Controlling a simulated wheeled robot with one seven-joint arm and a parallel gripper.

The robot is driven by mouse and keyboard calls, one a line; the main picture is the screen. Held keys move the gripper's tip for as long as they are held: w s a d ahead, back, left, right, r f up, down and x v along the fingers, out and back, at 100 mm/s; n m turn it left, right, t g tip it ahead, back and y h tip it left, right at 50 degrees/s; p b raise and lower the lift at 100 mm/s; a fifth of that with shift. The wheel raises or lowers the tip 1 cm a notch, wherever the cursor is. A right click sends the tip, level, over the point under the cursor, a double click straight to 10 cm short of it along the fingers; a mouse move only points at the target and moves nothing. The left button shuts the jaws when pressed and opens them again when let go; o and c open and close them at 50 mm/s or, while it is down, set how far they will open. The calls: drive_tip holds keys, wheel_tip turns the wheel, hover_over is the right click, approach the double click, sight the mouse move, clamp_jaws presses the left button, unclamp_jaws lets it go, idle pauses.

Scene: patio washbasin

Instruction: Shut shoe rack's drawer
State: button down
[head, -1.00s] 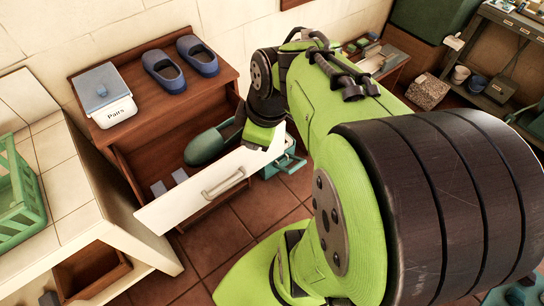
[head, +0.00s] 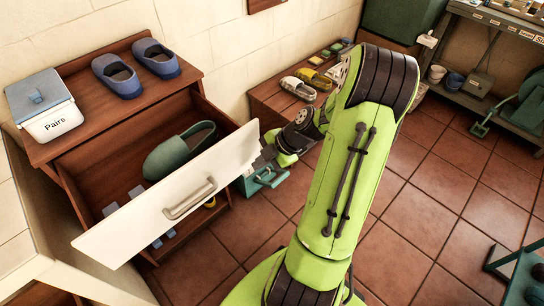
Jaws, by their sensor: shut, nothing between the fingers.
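The wooden shoe rack (head: 62,151) stands against the wall at left in the head view. Its drawer is pulled out, with a white front panel (head: 128,232) and a metal bar handle (head: 190,198). A dark green shoe (head: 180,150) lies inside the drawer, with small blue-grey pieces (head: 110,209) near its left end. My gripper (head: 266,156) is just beyond the right end of the front panel, small and partly hidden by my arm. It is shut and holds nothing. I cannot tell whether it touches the panel.
A pair of blue shoes (head: 117,76) and a white box labelled Pairs (head: 47,108) sit on top of the rack. A teal crate (head: 262,180) is on the floor below my gripper. A low bench with shoes (head: 299,89) stands behind my arm. The tiled floor (head: 430,200) at right is open.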

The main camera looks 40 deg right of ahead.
sight(241, 163)
drive_tip(key=shift+w, duration=2.05)
